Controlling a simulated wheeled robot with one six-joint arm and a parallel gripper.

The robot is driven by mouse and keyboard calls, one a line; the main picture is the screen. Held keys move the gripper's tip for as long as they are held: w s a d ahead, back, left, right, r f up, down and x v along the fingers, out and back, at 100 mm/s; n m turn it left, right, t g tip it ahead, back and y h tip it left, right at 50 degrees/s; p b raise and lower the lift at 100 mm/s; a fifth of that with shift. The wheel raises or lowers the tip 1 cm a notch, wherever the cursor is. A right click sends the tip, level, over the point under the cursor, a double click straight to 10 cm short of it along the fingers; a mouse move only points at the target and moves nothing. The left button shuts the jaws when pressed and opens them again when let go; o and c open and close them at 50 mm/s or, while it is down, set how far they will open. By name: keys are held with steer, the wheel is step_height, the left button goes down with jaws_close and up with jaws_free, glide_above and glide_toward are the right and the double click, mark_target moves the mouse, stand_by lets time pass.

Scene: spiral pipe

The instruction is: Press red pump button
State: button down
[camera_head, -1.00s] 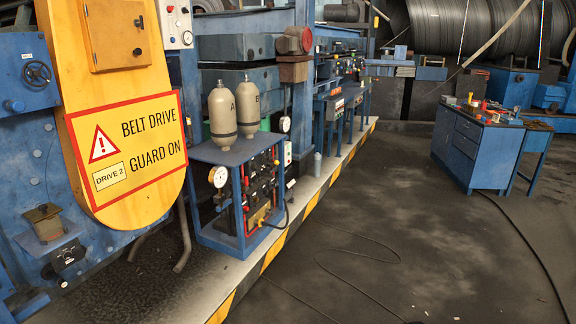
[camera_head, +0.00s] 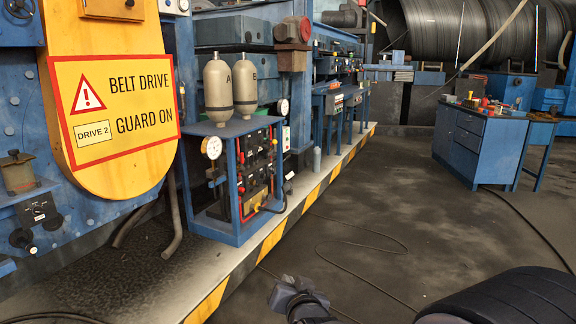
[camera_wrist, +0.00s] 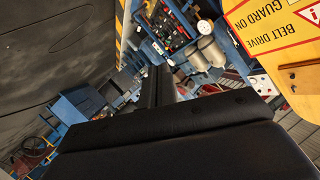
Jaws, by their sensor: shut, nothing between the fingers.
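A blue-framed pump unit (camera_head: 240,225) with grey bottles A (camera_head: 218,90) and B (camera_head: 245,84) on top stands left of centre in the head view. Its front panel (camera_head: 256,170) carries several red-topped valves or knobs. A small pale control box (camera_head: 286,138) sits at its right side; I cannot make out for certain which part is the red pump button. My gripper (camera_head: 297,296) is low in the head view, apart from the unit. In the wrist view my dark fingers (camera_wrist: 160,86) are shut and empty, and the bottles (camera_wrist: 206,54) show tilted beyond them.
A yellow belt guard (camera_head: 118,125) stands left of the unit. A yellow-and-black striped platform edge (camera_head: 262,245) runs in front of it. A thin cable (camera_head: 350,235) lies on the open dark floor. A blue tool cabinet (camera_head: 475,150) stands at the right.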

steer(key=w+a+f+m+t+b, duration=0.1)
steer(key=w+a+f+t+b, duration=0.1)
steer(key=f+b, duration=0.6)
steer(key=w+a+f+m+t+h+b, duration=0.1)
steer(key=w+a+f+m+t+b, duration=0.1)
steer(key=f+b, duration=0.5)
step_height(320, 180, down, 3)
steer(key=shift+w+a+f+t+b, duration=0.2)
steer(key=shift+w+t+b, duration=0.2)
steer(key=shift+t, duration=0.2)
steer(key=shift+w+d, duration=0.1)
